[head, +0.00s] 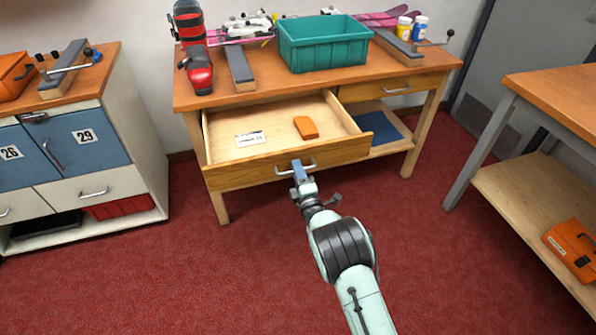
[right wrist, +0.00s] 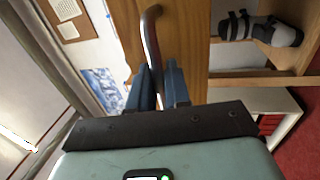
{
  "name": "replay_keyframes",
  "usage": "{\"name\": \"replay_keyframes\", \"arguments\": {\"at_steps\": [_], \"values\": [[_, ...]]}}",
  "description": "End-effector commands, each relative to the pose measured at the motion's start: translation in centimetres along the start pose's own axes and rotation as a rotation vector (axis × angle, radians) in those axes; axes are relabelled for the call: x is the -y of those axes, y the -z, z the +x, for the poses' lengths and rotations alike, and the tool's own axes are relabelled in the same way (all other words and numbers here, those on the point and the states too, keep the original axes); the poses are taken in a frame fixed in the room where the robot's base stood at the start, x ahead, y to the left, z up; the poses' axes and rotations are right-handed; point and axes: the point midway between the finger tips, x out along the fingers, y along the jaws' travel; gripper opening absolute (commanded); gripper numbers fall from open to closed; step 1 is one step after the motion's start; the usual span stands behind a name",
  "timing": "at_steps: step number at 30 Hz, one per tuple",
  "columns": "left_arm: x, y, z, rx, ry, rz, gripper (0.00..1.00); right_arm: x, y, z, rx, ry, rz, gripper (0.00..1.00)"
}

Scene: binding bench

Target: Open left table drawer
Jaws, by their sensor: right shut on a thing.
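The left table drawer (head: 232,174) is pulled well out of the wooden table (head: 190,97). An orange block (head: 306,127) and a white label card (head: 250,139) lie inside it. My right gripper (head: 298,168) is shut on the metal handle (head: 312,164) at the drawer's front. In the right wrist view the handle (right wrist: 151,40) runs between the blue fingers (right wrist: 160,88), beside the wooden drawer front (right wrist: 185,40). My left gripper is not in view.
A teal crate (head: 323,52), a red-and-black boot (head: 195,60) and bottles (head: 403,27) stand on the table. The right drawer (head: 392,89) is closed. A cabinet (head: 130,130) stands left, another table (head: 560,95) right. Red carpet in front is clear.

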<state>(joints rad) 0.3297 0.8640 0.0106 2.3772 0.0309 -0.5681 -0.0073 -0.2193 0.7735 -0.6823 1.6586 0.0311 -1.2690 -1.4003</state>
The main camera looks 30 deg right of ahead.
Motion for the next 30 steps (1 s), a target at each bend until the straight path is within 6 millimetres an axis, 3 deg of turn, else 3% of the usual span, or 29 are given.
{"name": "replay_keyframes", "arguments": {"at_steps": [2,3,4,13,17,24,30], "values": [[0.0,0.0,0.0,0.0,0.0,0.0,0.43,0.0,0.0,0.0,0.0,-0.001,0.0,0.0],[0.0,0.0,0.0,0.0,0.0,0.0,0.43,0.0,0.0,0.0,0.0,-0.001,0.0,0.27],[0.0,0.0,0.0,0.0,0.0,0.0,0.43,0.0,0.0,0.0,0.0,-0.001,0.0,0.29],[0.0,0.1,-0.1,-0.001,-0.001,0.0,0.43,0.0,0.0,-0.1,0.0,0.001,0.0,0.29],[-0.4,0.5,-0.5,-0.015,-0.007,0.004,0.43,0.0,0.0,-1.2,0.0,0.003,0.001,0.29],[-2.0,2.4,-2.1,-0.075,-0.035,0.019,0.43,-0.1,0.0,-6.2,0.001,0.006,0.001,0.29],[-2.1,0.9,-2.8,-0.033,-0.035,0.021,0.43,-0.1,0.0,-10.4,0.001,0.004,0.0,0.29]]}}
